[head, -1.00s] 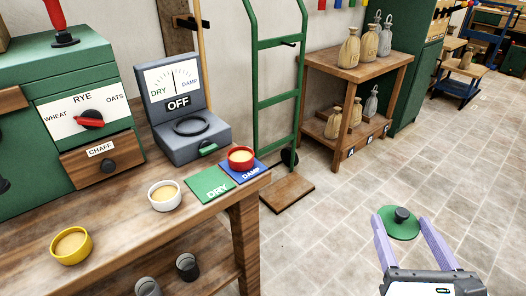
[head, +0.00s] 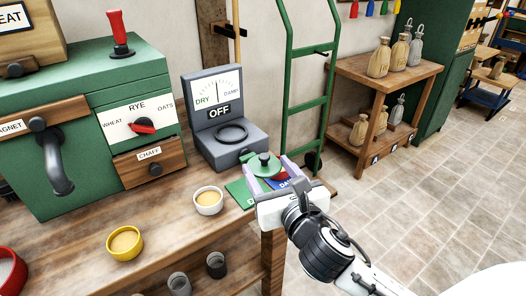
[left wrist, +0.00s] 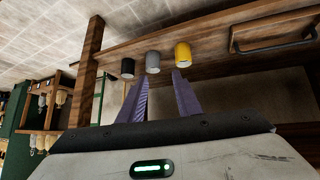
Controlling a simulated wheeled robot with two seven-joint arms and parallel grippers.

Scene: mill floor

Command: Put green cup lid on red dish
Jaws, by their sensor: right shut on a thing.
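The green cup lid (head: 263,166), a disc with a dark green knob, is held between the purple fingers of my right gripper (head: 270,172) in the head view. My right gripper is shut on it, over the blue DAMP card at the bench's right end. The red dish (head: 282,176) shows only as a sliver behind the lid and fingers. I cannot tell whether the lid touches it. My left gripper (left wrist: 161,76) shows in the left wrist view, its fingers apart and empty, and it is outside the head view.
A white dish (head: 208,201) and a yellow dish (head: 125,243) of grain stand on the bench. Another red container (head: 8,272) is cut off at lower left. The grey meter (head: 222,145) stands just behind the lid. Cups sit on the lower shelf, including a black one (head: 216,264).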

